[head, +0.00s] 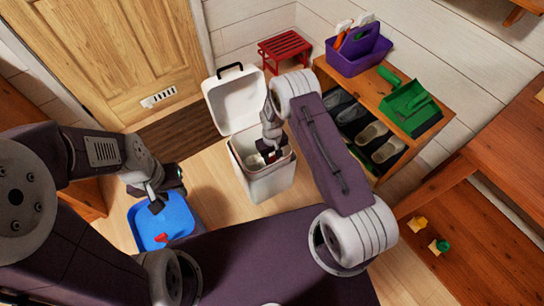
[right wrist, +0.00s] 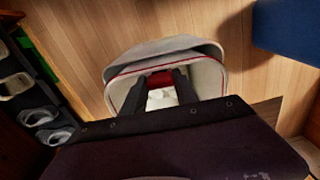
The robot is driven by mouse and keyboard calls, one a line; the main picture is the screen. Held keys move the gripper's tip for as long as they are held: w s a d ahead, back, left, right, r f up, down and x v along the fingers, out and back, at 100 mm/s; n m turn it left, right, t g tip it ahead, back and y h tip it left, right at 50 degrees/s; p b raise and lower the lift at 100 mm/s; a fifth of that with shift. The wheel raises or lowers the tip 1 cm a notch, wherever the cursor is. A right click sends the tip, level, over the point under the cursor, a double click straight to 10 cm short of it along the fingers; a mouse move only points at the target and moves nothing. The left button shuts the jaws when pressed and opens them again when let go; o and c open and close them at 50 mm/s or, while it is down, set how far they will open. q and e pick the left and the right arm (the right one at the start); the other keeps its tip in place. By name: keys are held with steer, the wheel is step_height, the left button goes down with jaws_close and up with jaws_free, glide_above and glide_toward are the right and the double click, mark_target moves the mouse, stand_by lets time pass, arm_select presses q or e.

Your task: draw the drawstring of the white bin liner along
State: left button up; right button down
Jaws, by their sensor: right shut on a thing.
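The white bin (head: 266,185) stands on the floor with its lid (head: 235,100) tipped open behind it. In the right wrist view, the white bin liner (right wrist: 212,75) lines the mouth, and its red drawstring (right wrist: 130,71) runs along the rim. My right gripper (head: 270,154) reaches down into the mouth. Its dark fingers (right wrist: 163,84) are shut on a red part of the drawstring, between them in the wrist view. Pale contents (right wrist: 160,99) show below. My left gripper (head: 165,195) hangs above the blue tub; its fingers are too dark and small to read.
The blue tub (head: 148,232) holds a small red thing. A wooden shoe bench (head: 335,75) with a purple caddy (head: 357,55) and green dustpan (head: 410,100) stands right of the bin. A red stool (head: 285,47) is behind. A wooden bench (head: 480,240) is at far right.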

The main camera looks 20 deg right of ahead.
mark_target(272, 157)
steer(key=shift+r, duration=0.1)
step_height(272, 157, up, 7)
steer(key=p, duration=0.6)
steer(key=shift+f, duration=0.45)
steer(key=c, duration=0.9)
jaws_free()
steer(key=shift+r, duration=0.1)
steer(key=shift+r+p, duration=1.35)
steer(key=shift+r, duration=3.1)
